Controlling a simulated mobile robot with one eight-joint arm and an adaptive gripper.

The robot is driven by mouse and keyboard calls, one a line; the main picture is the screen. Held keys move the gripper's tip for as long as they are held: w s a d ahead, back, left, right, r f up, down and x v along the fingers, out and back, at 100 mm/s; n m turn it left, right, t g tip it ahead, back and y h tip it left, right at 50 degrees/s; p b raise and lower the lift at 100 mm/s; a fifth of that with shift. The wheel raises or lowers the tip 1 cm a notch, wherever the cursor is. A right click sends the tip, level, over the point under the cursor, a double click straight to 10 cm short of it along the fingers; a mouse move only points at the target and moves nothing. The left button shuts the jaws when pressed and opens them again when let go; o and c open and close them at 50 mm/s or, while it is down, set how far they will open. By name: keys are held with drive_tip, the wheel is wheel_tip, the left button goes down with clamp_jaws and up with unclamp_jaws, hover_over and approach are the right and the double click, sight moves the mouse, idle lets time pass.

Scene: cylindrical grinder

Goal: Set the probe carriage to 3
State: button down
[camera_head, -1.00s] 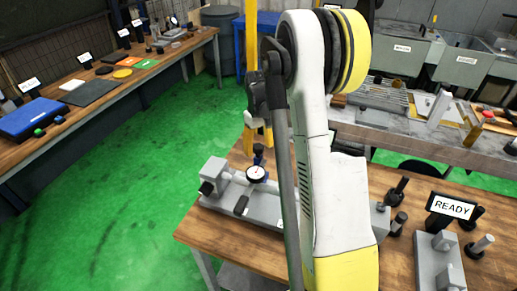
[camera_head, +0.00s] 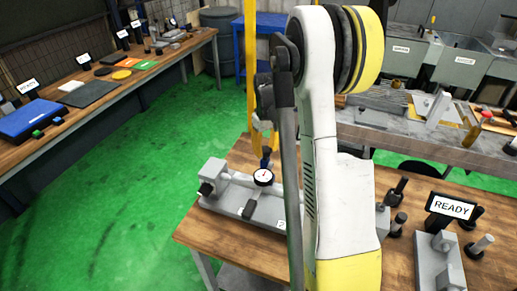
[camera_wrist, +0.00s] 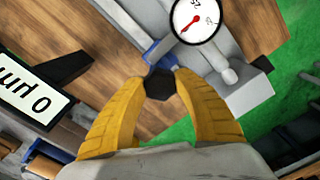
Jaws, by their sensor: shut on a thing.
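The probe carriage carries a round white dial (camera_head: 263,177) with a black rim, and a black tab (camera_head: 249,209) at its front. It sits on the grey bench base (camera_head: 222,203), where a label "2" shows just right of the tab. In the wrist view, the dial (camera_wrist: 196,18) has a red needle, and a blue arm (camera_wrist: 160,50) leads to a black knob (camera_wrist: 160,84). My gripper's yellow fingers (camera_wrist: 160,75) are shut on this knob. In the head view, my gripper (camera_head: 264,142) is behind the dial. My arm hides the base's right part.
A "READY" sign (camera_head: 451,207) and a grey fixture (camera_head: 436,262) stand on the wooden table (camera_head: 225,238) at right, near several black knobs. The wrist view shows an upside-down "0 µm" display (camera_wrist: 30,95). A grey bench with tools lies behind. Green floor is clear at left.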

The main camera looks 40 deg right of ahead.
drive_tip(key=s+d, duration=0.7)
drive_tip(key=s, duration=0.4)
drive_tip(key=s+d+b, duration=0.1)
drive_tip(key=s+d, duration=0.5)
drive_tip(key=s, duration=0.6)
drive_tip(key=shift+s+d+b, duration=0.2)
drive_tip(key=shift+d+b, duration=0.1)
drive_tip(key=shift+d, duration=0.05)
drive_tip(key=c, duration=0.9)
unclamp_jaws()
drive_tip(key=shift+o, duration=0.2)
wheel_tip(320, 180, up, 12)
